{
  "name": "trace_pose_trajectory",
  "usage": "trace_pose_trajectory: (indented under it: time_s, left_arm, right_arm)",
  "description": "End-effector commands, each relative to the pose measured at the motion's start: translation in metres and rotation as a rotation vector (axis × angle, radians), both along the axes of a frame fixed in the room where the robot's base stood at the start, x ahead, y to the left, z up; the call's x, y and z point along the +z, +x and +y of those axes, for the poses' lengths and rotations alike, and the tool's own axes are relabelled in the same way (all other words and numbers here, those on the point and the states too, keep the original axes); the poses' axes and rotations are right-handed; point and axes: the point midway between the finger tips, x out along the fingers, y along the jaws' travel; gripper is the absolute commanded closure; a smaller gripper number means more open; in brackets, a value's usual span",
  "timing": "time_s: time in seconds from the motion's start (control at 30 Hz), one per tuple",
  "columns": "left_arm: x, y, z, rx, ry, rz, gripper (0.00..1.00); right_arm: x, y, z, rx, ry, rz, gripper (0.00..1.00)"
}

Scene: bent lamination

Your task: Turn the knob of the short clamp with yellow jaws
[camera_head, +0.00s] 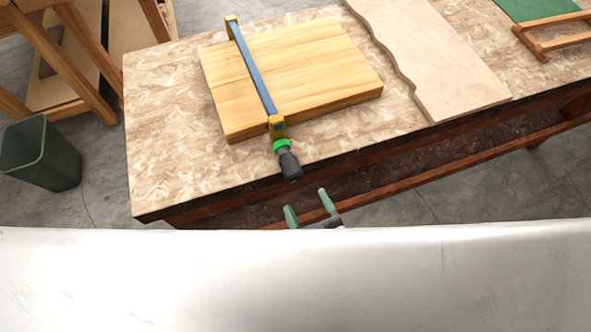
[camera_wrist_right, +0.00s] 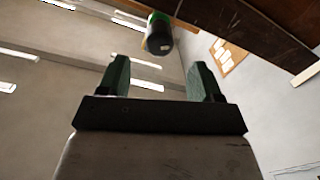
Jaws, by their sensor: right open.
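The clamp (camera_head: 252,66) has a blue bar and yellow jaws and lies across a light wooden board (camera_head: 320,65). Its dark knob (camera_head: 289,162) with a green collar sticks out past the near table edge. The knob also shows in the right wrist view (camera_wrist_right: 158,38), ahead of the fingers and a little left of centre. My right gripper (camera_head: 309,207) has green fingers, is open and empty, and sits below and slightly right of the knob, apart from it. It also fills the lower right wrist view (camera_wrist_right: 160,80). My left gripper is not in view.
The speckled worktable (camera_head: 165,130) has a dark front edge. A wavy-edged board (camera_head: 430,60) lies to the right, and a green-topped wooden frame (camera_head: 545,30) at the far right. A dark green bin (camera_head: 40,155) stands on the floor at left. A large white surface fills the foreground.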

Motion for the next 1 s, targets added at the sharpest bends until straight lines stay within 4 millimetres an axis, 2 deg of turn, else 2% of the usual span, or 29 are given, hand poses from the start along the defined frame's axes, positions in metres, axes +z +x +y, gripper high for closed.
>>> trace_pose_trajectory:
  time_s: [0.1,0.33,0.5,0.77,0.87,1.0]
  left_arm:
    - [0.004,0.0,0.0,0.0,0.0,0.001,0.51]
    - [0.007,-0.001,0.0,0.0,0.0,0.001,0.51]
    - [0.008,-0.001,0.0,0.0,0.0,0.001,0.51]
    - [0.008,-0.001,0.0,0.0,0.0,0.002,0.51]
    - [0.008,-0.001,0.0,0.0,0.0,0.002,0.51]
    - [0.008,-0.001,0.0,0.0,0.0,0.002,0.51]
  right_arm:
    - [0.002,0.024,0.009,-0.001,0.003,-0.003,0.35]
    - [0.001,0.057,0.021,0.0,0.004,-0.001,0.35]
    - [0.0,0.067,0.025,0.0,0.003,0.002,0.35]
    - [0.0,0.068,0.026,0.0,0.004,0.003,0.35]
    - [0.0,0.068,0.026,0.0,0.004,0.003,0.47]
    - [0.0,0.068,0.026,0.0,0.004,0.003,0.69]
